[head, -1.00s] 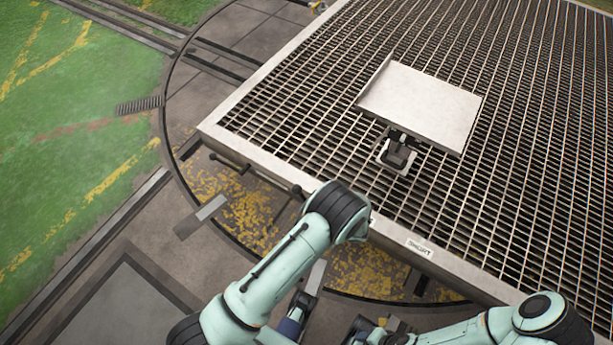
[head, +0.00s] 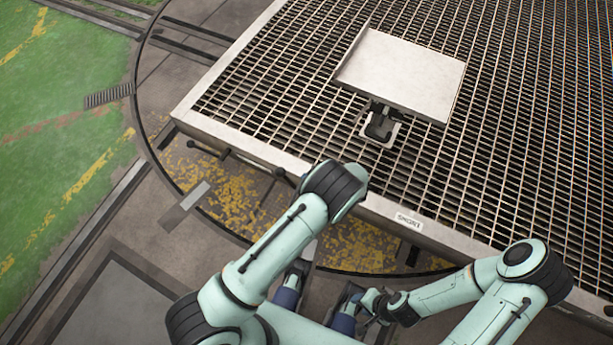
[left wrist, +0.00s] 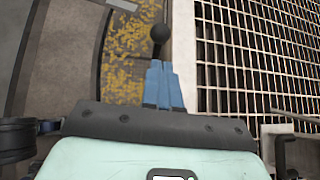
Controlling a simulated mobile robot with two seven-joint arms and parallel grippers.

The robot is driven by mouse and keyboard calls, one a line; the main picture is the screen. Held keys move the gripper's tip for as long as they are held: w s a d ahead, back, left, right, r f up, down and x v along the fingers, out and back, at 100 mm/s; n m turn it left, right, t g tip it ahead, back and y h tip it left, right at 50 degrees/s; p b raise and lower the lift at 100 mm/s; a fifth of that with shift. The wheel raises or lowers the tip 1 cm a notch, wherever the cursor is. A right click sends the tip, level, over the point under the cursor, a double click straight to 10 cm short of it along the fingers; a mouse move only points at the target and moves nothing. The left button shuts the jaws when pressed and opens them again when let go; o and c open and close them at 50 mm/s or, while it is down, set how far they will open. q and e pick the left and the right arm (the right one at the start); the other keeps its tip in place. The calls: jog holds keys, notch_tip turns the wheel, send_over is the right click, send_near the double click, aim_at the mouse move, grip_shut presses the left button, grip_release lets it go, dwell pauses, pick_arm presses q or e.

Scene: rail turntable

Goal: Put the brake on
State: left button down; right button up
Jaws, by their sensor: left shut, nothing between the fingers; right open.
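In the head view, dark knobbed levers stand along the near edge of the turntable deck: one knob (head: 190,143) is further left, another knob (head: 280,172) lies just left of my left arm's bent end. I cannot tell from any marking which is the brake. In the left wrist view a black ball knob (left wrist: 160,33) is just beyond the tips of my left gripper (left wrist: 162,68). Its blue fingers are together and empty. My left gripper is hidden in the head view.
The grated deck (head: 240,145) has a pale rim with a small label (head: 409,219). A tilted pale panel (head: 405,75) stands on a bracket above it. Below the rim is a yellow-flaked pit (head: 235,195) with a grey plate (head: 185,205).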

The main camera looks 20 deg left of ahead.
aim_at(284, 173)
pick_arm(q)
jog(key=b+x, duration=0.1)
jog(key=x, duration=1)
jog(key=shift+w+a+f, duration=0.1)
jog(key=shift+f, duration=0.05)
pick_arm(e)
jog(key=shift+w+f, duration=0.25)
jog(key=shift+f, duration=0.25)
jog(key=shift+a, duration=0.1)
